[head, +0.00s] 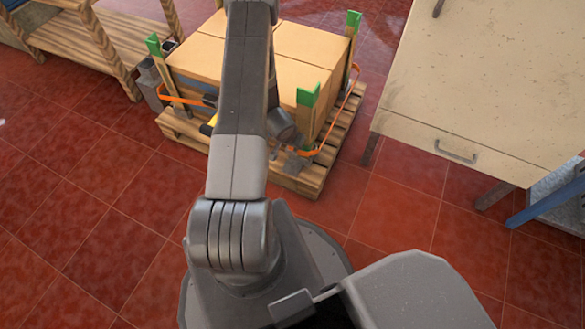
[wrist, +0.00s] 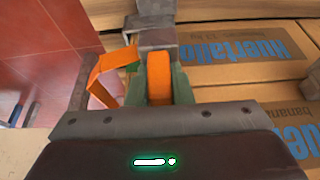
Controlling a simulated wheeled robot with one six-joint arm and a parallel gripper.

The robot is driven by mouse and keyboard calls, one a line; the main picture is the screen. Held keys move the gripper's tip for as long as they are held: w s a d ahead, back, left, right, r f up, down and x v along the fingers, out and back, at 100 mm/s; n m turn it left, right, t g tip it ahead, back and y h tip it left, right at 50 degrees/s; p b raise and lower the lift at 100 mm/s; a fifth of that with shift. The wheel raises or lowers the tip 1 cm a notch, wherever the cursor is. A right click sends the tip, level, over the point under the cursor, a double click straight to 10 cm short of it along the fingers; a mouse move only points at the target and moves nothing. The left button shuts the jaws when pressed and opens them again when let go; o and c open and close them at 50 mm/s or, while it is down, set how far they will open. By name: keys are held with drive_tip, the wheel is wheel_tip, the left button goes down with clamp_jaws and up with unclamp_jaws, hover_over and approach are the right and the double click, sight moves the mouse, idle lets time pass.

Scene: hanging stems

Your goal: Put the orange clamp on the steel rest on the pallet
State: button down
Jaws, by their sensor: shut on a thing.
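In the wrist view my gripper (wrist: 159,90) is shut on an orange piece, which I take to be the orange clamp (wrist: 159,72). The piece stands between the two greenish fingers. A grey steel bracket, seemingly the steel rest (wrist: 156,38), is just beyond the fingertips beside the cartons. Whether the clamp touches it I cannot tell. A bent orange band (wrist: 108,72) shows left of the fingers; whether it belongs to the clamp is unclear. In the head view my arm hides most of the gripper and clamp at the near side of the pallet (head: 285,181).
Cartons (head: 305,43) with green corner pieces (head: 308,95) and orange straps fill the pallet. A grey steel holder (head: 150,88) stands at its left corner. A table with a drawer (head: 470,100) is at right, a wooden rack (head: 85,40) at upper left. Red floor is clear at left.

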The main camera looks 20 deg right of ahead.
drive_tip(key=shift+f+b, duration=3.15)
drive_tip(key=shift+f, duration=1.85)
drive_tip(key=shift+f, duration=0.15)
drive_tip(key=c, duration=1.3)
unclamp_jaws()
drive_tip(key=p+v, duration=0.3)
drive_tip(key=v, duration=0.9)
